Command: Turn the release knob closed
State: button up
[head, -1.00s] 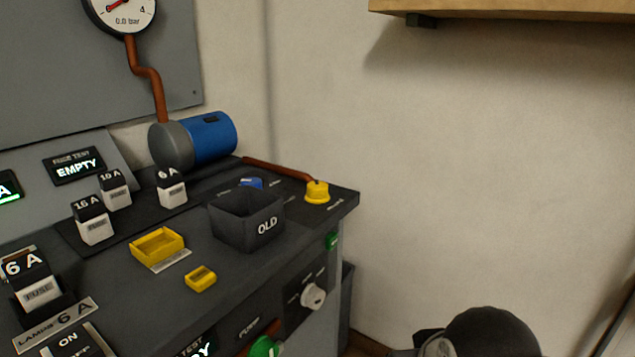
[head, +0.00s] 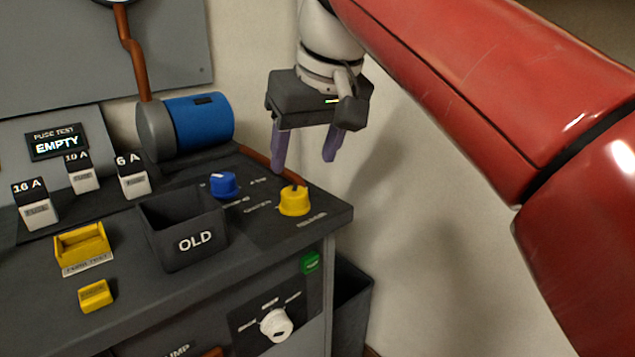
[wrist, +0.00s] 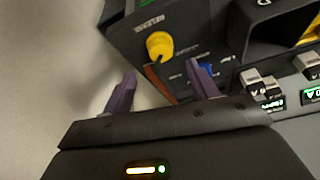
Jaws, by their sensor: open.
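A yellow knob (head: 294,201) stands on the dark bench top near its right corner, with small blurred labels around it; I take it as the release knob. A dark mark shows on its top, but its exact setting is hard to tell. My gripper (head: 304,160) hangs above and behind the knob, pointing down, with its two purple fingers apart and nothing between them. In the wrist view the yellow knob (wrist: 160,45) lies ahead, beyond the gap between the open fingertips (wrist: 161,72). The fingers do not appear to touch it.
A blue knob (head: 223,184) sits left of the yellow one. The black OLD bin (head: 195,246) stands in front of it. A blue cylinder (head: 200,124) lies behind, and a brown pipe (head: 255,158) runs toward the yellow knob. A white knob (head: 276,325) is on the front panel.

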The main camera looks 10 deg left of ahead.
aim_at(295, 192)
jog(key=b+x, duration=0.1)
jog(key=x, duration=0.6)
jog(key=shift+w+a+f+b, duration=0.1)
jog(key=shift+a+f+b, duration=0.05)
jog(key=shift+f+b, duration=0.15)
jog(key=shift+r, duration=0.1)
jog(key=c, duration=1)
